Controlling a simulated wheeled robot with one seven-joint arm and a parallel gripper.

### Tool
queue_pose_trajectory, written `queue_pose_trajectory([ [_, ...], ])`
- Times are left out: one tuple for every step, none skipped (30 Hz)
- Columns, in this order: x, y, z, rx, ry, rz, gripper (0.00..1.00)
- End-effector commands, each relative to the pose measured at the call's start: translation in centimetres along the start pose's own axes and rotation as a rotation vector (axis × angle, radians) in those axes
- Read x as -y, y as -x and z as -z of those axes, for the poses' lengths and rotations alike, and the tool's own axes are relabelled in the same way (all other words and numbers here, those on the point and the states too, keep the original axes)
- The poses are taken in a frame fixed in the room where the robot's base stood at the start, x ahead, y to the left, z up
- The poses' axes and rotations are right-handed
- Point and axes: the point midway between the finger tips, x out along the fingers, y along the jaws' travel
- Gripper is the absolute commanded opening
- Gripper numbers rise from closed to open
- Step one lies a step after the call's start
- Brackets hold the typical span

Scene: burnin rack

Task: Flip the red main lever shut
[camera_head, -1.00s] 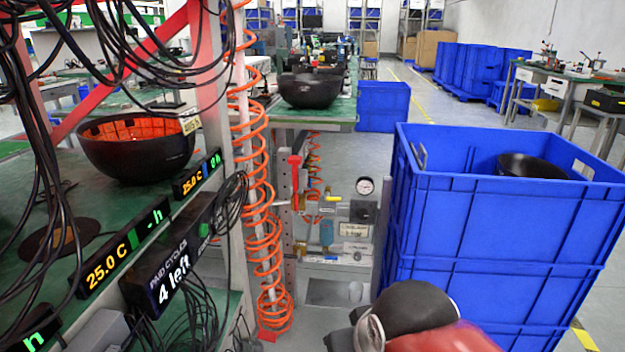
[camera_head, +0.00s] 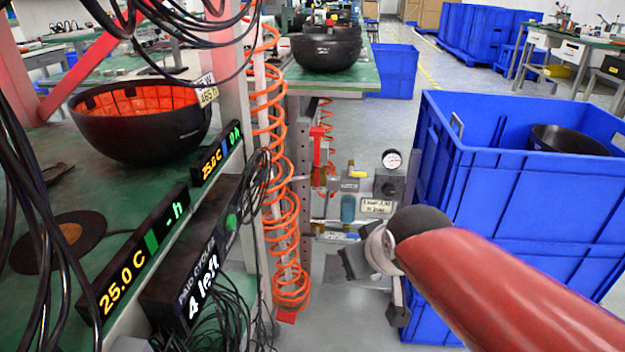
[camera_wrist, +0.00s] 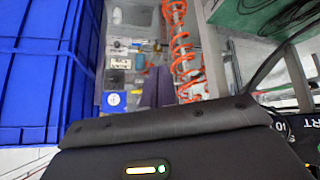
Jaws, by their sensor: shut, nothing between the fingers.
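The red main lever (camera_head: 318,146) stands upright on the valve and pipe panel, with its handle end at the top. It is just right of the orange coiled hoses in the head view. My gripper (camera_head: 344,264) is low in front of the panel, below the lever and apart from it. Its fingers are shut and empty. In the wrist view, dark finger shapes (camera_wrist: 156,86) point at the panel. I cannot make out the lever clearly there.
A pressure gauge (camera_head: 392,160) and yellow-handled valve (camera_head: 355,173) are right of the lever. Orange coiled hose (camera_head: 283,215) hangs close on its left. Stacked blue crates (camera_head: 520,195) stand close on the right. The rack with displays and cables (camera_head: 150,255) fills the left.

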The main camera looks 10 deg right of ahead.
Motion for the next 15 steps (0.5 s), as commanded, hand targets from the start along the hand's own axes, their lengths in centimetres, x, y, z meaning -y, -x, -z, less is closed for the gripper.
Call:
queue_pose_trajectory([
  [-0.9, -3.1, 1.7, -0.042, 0.062, -0.013, 0.00],
  [-1.5, -4.6, 3.0, -0.080, 0.105, -0.028, 0.00],
  [-2.4, -6.6, 4.7, -0.129, 0.165, -0.053, 0.00],
  [-3.0, -8.1, 5.8, -0.165, 0.215, -0.076, 0.00],
  [-3.5, -9.5, 7.0, -0.201, 0.265, -0.101, 0.00],
  [-4.2, -11.4, 8.4, -0.247, 0.336, -0.137, 0.00],
  [-4.6, -12.8, 9.5, -0.282, 0.392, -0.166, 0.00],
  [-5.0, -14.2, 10.4, -0.315, 0.451, -0.197, 0.00],
  [-5.3, -15.9, 11.7, -0.359, 0.534, -0.239, 0.00],
  [-5.5, -17.1, 12.6, -0.393, 0.600, -0.272, 0.00],
  [-5.5, -18.3, 13.4, -0.426, 0.666, -0.304, 0.00],
  [-5.4, -19.7, 14.4, -0.469, 0.758, -0.347, 0.00],
  [-5.2, -20.6, 15.1, -0.501, 0.825, -0.379, 0.00],
  [-5.0, -21.5, 15.7, -0.532, 0.893, -0.408, 0.00],
  [-4.5, -22.5, 16.4, -0.573, 0.979, -0.445, 0.00],
])
